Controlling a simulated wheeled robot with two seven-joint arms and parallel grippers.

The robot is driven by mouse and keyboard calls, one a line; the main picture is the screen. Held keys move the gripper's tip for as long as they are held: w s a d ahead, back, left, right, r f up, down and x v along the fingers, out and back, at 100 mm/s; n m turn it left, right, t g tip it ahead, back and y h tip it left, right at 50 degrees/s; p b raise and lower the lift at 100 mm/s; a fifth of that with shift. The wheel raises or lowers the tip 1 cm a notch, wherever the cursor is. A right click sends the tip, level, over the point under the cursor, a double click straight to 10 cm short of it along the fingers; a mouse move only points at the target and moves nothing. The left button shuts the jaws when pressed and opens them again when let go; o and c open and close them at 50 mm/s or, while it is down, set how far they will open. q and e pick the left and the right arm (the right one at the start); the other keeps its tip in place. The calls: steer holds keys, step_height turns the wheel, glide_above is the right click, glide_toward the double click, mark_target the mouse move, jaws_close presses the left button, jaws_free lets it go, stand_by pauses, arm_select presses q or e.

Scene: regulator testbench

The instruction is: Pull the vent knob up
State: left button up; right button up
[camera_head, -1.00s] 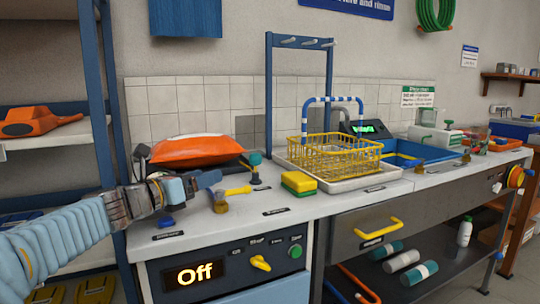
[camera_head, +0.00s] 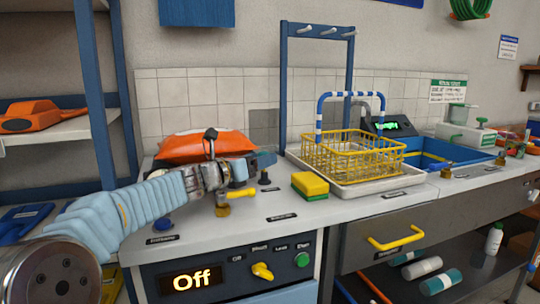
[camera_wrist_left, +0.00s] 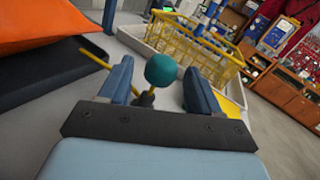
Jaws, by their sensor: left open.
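A teal ball knob (camera_wrist_left: 160,70) on a short dark stem stands between the fingers of my left gripper (camera_wrist_left: 159,90) in the left wrist view. The two blue fingers are open, one on each side of it, with a gap visible. I take this ball to be the vent knob. In the head view my left gripper (camera_head: 264,160) reaches over the counter from the left, its fingers covering the ball. Only a dark base (camera_head: 264,180) shows below them. My right gripper is not in view.
A yellow-handled valve (camera_head: 241,194) and a blue knob (camera_head: 163,224) sit nearby on the counter (camera_head: 310,215). An orange cushion-like object (camera_head: 180,150) lies behind the arm. A yellow-green sponge (camera_head: 310,186) and a yellow wire basket (camera_head: 345,160) in a white tray stand to the right.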

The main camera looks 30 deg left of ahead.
arm_select(q)
steer(key=x, duration=0.4)
steer(key=shift+w, duration=0.15)
jaws_close()
